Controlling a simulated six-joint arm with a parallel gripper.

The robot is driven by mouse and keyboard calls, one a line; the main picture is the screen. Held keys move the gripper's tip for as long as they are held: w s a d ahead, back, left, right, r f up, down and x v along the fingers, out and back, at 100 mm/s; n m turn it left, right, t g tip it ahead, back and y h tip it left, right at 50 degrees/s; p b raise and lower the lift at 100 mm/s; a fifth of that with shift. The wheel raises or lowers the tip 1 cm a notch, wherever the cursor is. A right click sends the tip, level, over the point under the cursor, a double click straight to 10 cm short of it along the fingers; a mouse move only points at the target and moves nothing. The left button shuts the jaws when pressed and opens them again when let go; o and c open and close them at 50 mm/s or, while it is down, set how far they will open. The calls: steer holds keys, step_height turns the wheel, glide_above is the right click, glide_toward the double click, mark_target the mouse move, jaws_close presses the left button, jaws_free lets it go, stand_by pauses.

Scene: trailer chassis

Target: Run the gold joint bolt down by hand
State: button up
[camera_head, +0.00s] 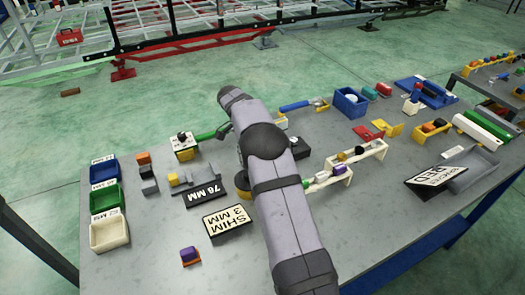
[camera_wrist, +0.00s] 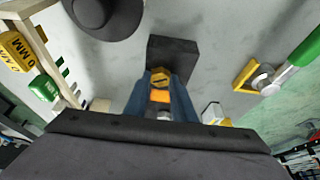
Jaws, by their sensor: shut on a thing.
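In the wrist view, my gripper (camera_wrist: 161,90) points down between its two blue-grey fingers and is shut on the gold joint bolt (camera_wrist: 160,76). The bolt's gold hexagonal part shows at the fingertips, with an orange patch between the fingers nearer the camera. A dark square block (camera_wrist: 172,50) lies just beyond and around the bolt. I cannot tell how deep the bolt sits or whether it touches the block. In the head view the dark block (camera_head: 300,148) shows at the right of my arm, and my arm hides the gripper and bolt.
A white rack (camera_head: 342,172) with coloured pieces stands right of my arm. A green-handled tool (camera_wrist: 298,56) lies right in the wrist view. The 76 MM sign (camera_head: 203,193) and shim sign (camera_head: 228,219) stand left of my arm.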

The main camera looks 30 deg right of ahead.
steer(key=shift+w+r, duration=0.1)
steer(key=shift+r, duration=0.1)
steer(key=o, duration=1.1)
steer(key=shift+c, duration=0.2)
steer(key=b+v, duration=0.2)
steer(key=v, duration=0.5)
steer(key=shift+r, duration=0.15)
steer(key=shift+a, duration=0.1)
steer(key=shift+a, duration=0.1)
